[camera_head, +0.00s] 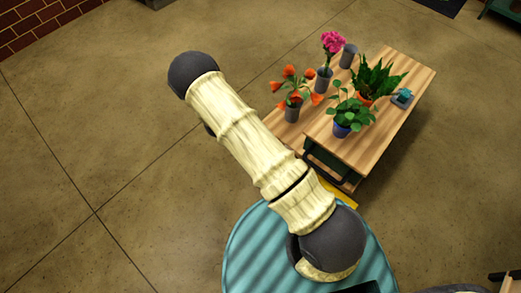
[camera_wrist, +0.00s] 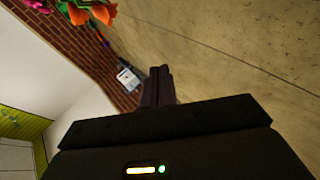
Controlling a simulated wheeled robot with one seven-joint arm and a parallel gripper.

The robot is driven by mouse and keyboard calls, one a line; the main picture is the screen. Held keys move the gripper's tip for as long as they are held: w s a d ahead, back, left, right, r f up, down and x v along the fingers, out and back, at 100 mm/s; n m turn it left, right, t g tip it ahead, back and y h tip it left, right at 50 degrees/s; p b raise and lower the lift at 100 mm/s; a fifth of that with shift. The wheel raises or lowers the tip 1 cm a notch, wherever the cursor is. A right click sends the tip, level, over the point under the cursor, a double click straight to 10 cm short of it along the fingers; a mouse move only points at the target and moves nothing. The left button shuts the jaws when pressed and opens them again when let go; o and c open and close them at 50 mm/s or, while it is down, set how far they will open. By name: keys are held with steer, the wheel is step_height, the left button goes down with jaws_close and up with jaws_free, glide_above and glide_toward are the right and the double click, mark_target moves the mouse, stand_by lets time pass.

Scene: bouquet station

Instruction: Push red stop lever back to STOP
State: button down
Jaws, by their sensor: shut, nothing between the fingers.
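I cannot make out a red stop lever in either view. A small blue-grey device (camera_head: 403,97) sits at the right side of the wooden table (camera_head: 412,62), too small to show any lever. My gripper (camera_wrist: 158,74) shows in the wrist view with its two dark fingers together and empty. Past the fingertips are bare floor and a brick wall, and nothing touches them. In the head view my arm crosses the middle, and I cannot see the gripper there.
On the table stand an orange-flowered plant (camera_head: 293,88), a pink flower in a grey vase (camera_head: 324,80), an empty-looking grey vase (camera_head: 348,55), a spiky plant (camera_head: 375,80) and a leafy plant in a blue pot (camera_head: 342,130). Concrete floor (camera_head: 60,120) left of it is clear.

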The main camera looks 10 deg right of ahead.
steer(key=s+f+n+t+h+b, duration=0.2)
steer(key=f+b, duration=0.5)
steer(key=f, duration=0.6)
steer(key=s+f+n+t+h+b, duration=0.1)
steer(key=f+b, duration=0.6)
steer(key=f, duration=0.7)
steer(key=s+d+n+h, duration=0.1)
steer(key=s+n, duration=0.1)
steer(key=n, duration=0.1)
steer(key=shift+s+f+t+b, duration=0.25)
steer(key=shift+t+b, duration=0.15)
steer(key=shift+w, duration=0.1)
steer(key=b+x, duration=0.6)
steer(key=x, duration=0.4)
steer(key=shift+s+d+r+b, duration=0.1)
steer(key=shift+s+d+r, duration=0.25)
steer(key=shift+s, duration=0.2)
steer(key=shift+s+d+r+b, duration=0.1)
steer(key=shift+s+d+r, duration=0.1)
steer(key=shift+s+d, duration=0.25)
steer(key=shift+s+d+r+b, duration=0.1)
steer(key=shift+s+d+r, duration=0.2)
steer(key=shift+s, duration=0.3)
